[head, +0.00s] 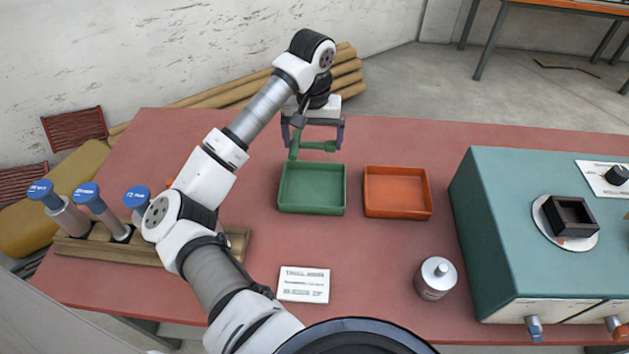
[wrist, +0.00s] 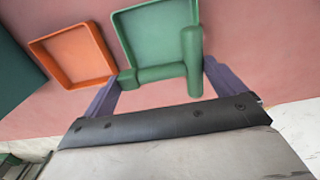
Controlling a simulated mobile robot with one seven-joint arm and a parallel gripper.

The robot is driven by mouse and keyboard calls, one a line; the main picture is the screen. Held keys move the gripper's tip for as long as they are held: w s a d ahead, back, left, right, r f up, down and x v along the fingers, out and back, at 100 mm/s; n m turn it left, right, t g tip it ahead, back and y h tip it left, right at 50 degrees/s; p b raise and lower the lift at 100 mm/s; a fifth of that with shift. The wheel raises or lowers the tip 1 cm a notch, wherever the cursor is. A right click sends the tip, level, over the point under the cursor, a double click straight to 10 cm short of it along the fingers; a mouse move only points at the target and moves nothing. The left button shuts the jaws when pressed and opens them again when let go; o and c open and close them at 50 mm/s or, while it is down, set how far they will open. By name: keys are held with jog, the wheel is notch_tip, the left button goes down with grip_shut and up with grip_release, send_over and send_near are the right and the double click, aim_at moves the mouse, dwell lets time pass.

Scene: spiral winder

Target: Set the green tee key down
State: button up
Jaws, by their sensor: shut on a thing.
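The green tee key (head: 318,146) is a crossbar with a stem, held between the two fingers of my gripper (head: 315,143). In the wrist view the key (wrist: 156,74) spans the gap between the fingertips (wrist: 163,73), with its crossbar on the right and its stem to the left. The green tray (head: 312,209) stands on the table just in front of the key in the head view. In the wrist view the key overlaps the near part of the green tray (wrist: 150,14). I cannot tell its exact height above the tray or table.
An orange tray (head: 397,212) sits right of the green one. A wooden rack (head: 95,250) with blue-capped tools stands at left. A white card (head: 303,284) and a grey canister (head: 435,282) are in front. A teal machine (head: 500,220) fills the right. Bare red table lies around the trays.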

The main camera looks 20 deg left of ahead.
aim_at(313, 143)
notch_tip(313, 143, down, 16)
jog(key=shift+r+p, duration=0.2)
jog(key=shift+p, duration=0.1)
jog(key=shift+f, duration=0.15)
jog(key=o, duration=0.7)
notch_tip(313, 143, up, 12)
jog(key=shift+r+b, duration=0.2)
jog(key=shift+b, duration=0.1)
